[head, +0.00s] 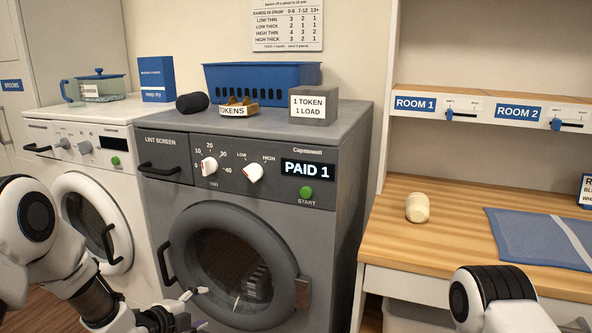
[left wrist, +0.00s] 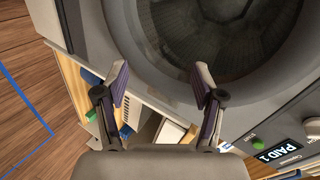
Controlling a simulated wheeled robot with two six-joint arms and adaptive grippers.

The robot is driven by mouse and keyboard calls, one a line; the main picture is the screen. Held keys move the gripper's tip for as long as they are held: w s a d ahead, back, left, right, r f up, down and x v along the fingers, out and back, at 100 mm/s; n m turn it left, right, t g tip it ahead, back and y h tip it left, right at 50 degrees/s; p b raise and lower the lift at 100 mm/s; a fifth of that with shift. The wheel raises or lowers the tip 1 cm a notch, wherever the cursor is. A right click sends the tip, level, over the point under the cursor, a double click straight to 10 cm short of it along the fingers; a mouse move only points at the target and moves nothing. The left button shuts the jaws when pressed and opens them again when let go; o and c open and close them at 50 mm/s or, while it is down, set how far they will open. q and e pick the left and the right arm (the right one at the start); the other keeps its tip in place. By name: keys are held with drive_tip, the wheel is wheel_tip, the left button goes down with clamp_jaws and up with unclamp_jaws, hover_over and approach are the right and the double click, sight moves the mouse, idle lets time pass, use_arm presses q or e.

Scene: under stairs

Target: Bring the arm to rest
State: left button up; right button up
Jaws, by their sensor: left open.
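My left gripper (head: 190,302) is low in front of the grey dryer's round door in the head view. In the left wrist view the left gripper (left wrist: 163,82) has its two fingers spread apart with nothing between them. The grey dryer (head: 335,130) shows "PAID 1" on its display (head: 307,168), and its round door (head: 187,250) looks closed. My right arm (head: 490,298) shows at the lower right of the head view, in front of the wooden counter. Its gripper is out of view.
A white washer (head: 75,160) stands left of the dryer. On the dryer top are a blue basket (head: 262,75), a token tray (head: 238,110), a dark roll (head: 192,103) and a grey box (head: 313,88). The wooden counter (head: 450,228) holds a beige cylinder (head: 417,207) and a blue mat (head: 530,240).

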use_arm(q)
drive_tip(key=s+d+f+n+g+y, duration=0.2)
drive_tip(key=s+f+n+g, duration=0.55)
drive_tip(key=s+f, duration=1.45)
drive_tip(key=s+a+n+g+y, duration=0.35)
drive_tip(key=s+n, duration=0.95)
drive_tip(key=s, duration=0.5)
wheel_tip(320, 180, up, 13)
drive_tip(key=p, duration=1.3)
use_arm(e)
wheel_tip(320, 180, up, 13)
drive_tip(key=shift+r, duration=0.2)
use_arm(q)
drive_tip(key=shift+w+a+h, duration=0.1)
drive_tip(key=shift+w+h, duration=0.05)
drive_tip(key=shift+h, duration=0.1)
use_arm(e)
drive_tip(key=shift+s, duration=0.1)
clamp_jaws()
